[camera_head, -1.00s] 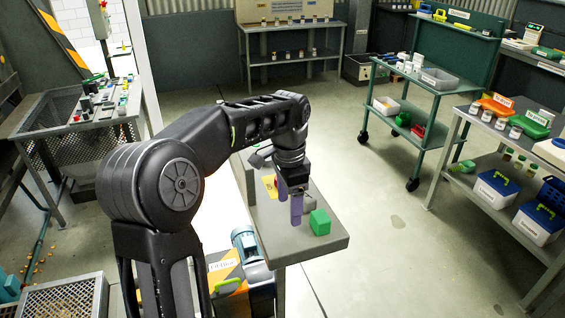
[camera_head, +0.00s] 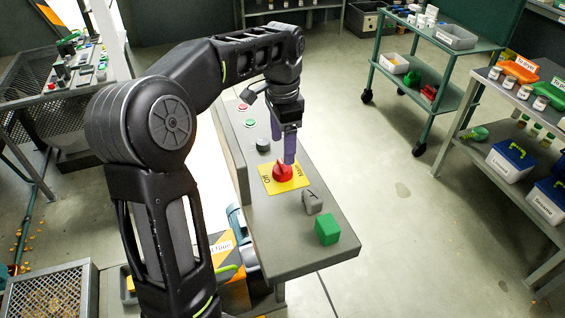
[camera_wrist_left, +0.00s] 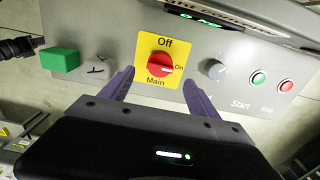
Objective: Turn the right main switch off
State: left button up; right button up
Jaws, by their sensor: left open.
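The main switch (camera_head: 283,171) is a red rotary knob on a yellow plate (camera_head: 268,182) on the grey control panel (camera_head: 274,220). In the left wrist view the knob (camera_wrist_left: 158,65) has its mark pointing to "On" at the right; "Off" is printed above and "Main" below. My left gripper (camera_head: 289,158) is above the knob, partly covering it in the head view. Its purple fingers (camera_wrist_left: 158,88) are open, one on either side of the plate's lower part in the wrist view, with nothing between them. Whether they touch the panel cannot be told. My right gripper is not in view.
A green cube (camera_head: 327,228) and a grey block (camera_head: 312,201) sit at the panel's near end. A grey dial (camera_wrist_left: 215,69), a green Start button (camera_wrist_left: 259,78) and a red Stop button (camera_wrist_left: 286,86) lie beyond the switch. A green cart (camera_head: 440,90) stands right across open floor.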

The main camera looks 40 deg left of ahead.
aim_at(282, 165)
pick_arm(q)
jog(key=shift+f+p, duration=0.5)
jog(key=shift+f, duration=3.4)
jog(key=shift+c, duration=0.4)
jog(key=c, duration=1.3)
